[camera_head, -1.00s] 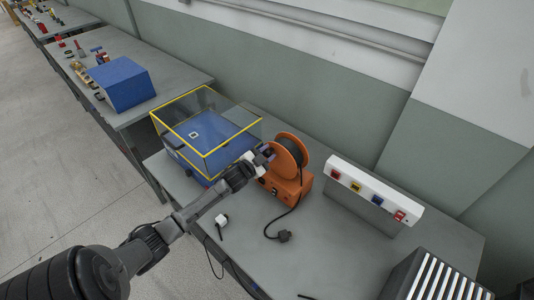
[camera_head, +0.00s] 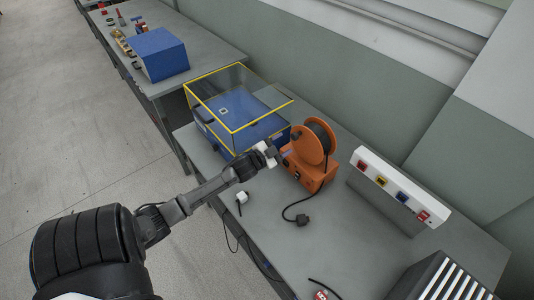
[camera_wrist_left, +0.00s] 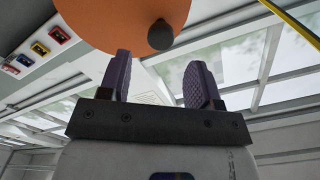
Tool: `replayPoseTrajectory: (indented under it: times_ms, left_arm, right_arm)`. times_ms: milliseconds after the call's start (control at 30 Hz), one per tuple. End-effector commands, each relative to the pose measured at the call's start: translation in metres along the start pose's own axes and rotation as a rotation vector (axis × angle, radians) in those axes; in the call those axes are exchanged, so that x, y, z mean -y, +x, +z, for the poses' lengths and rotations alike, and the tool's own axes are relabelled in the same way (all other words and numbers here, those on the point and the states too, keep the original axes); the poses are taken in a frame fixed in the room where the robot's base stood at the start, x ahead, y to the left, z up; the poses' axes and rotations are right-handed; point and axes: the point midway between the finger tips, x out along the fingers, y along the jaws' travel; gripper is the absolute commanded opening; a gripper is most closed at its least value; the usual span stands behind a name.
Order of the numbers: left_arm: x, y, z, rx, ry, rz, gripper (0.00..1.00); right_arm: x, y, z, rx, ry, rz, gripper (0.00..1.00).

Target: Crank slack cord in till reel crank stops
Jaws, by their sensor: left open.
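The orange cord reel (camera_head: 311,150) stands on the grey bench, with dark cord wound behind its round orange disc. My left gripper (camera_head: 272,154) is open and empty, just left of the reel. In the left wrist view the two purple finger pads (camera_wrist_left: 158,80) are spread apart. The orange disc (camera_wrist_left: 115,18) and a dark round crank knob (camera_wrist_left: 160,35) show beyond the fingertips, with the knob roughly between them in the picture and not gripped. My right gripper is not in view.
A blue machine with a yellow-edged clear cover (camera_head: 235,127) stands close left of the reel. A white panel with coloured sockets (camera_head: 400,188) stands at right. A small white block (camera_head: 242,197) lies in front. A slatted dark box (camera_head: 440,280) is at the front right.

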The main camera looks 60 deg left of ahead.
Motion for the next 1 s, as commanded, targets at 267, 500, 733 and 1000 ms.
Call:
replayPoseTrajectory:
  times_ms: [267, 500, 733, 1000]
  left_arm:
    - [0.000, -0.049, 0.000, 0.001, 0.000, 0.001, 0.58]
    - [0.000, -0.069, 0.000, 0.001, 0.000, 0.000, 0.58]
    - [0.000, -0.073, 0.000, 0.000, 0.000, 0.000, 0.58]
    - [0.001, -0.075, -0.001, 0.006, 0.002, 0.004, 0.58]
  right_arm:
    - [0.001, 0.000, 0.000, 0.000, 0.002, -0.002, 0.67]
    - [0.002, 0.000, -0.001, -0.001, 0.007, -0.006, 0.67]
    - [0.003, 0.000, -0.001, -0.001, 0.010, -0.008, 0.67]
    - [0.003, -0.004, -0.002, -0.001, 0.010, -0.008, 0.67]
